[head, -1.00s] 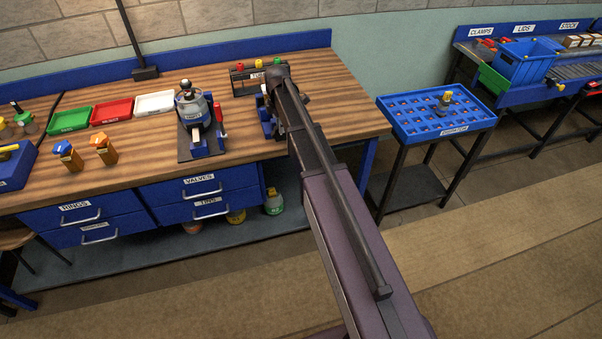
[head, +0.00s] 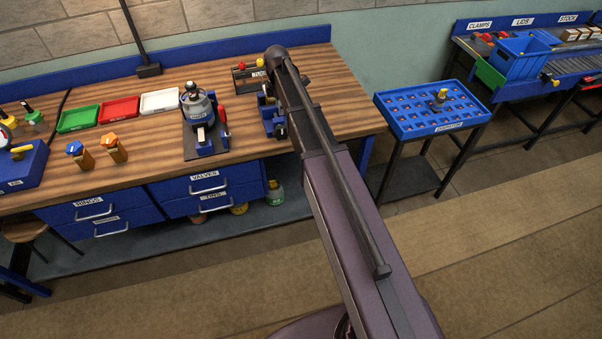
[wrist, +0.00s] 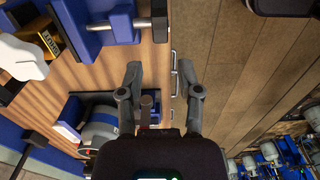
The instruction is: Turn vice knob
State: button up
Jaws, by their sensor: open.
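A blue vice (head: 272,117) stands near the right front of the wooden bench, partly behind my arm in the head view. In the wrist view a blue vice-like part (wrist: 123,22) with a grey rod and a dark crossbar (wrist: 159,20) shows at the top. My gripper (wrist: 164,82) is open and empty, its fingers over the bench's front edge, apart from the crossbar. My gripper is not visible in the head view. I cannot clearly make out a separate vice knob.
A grey canister in a blue holder (head: 203,140) stands left of the vice; a canister in a holder (wrist: 100,125) also shows close to my gripper. Green (head: 78,118), red (head: 119,110) and white (head: 160,101) trays lie farther left. A blue tray table (head: 432,112) stands right.

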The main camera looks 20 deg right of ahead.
jog(key=s+f+m+b, duration=0.3)
jog(key=s+m, duration=0.6)
jog(key=s, duration=0.4)
jog(key=s+f+m+b, duration=0.2)
jog(key=s+m, duration=0.7)
jog(key=s, duration=0.5)
jog(key=shift+s+a+f+b, duration=0.25)
jog(key=shift+f+b, duration=0.15)
jog(key=shift+b, duration=0.3)
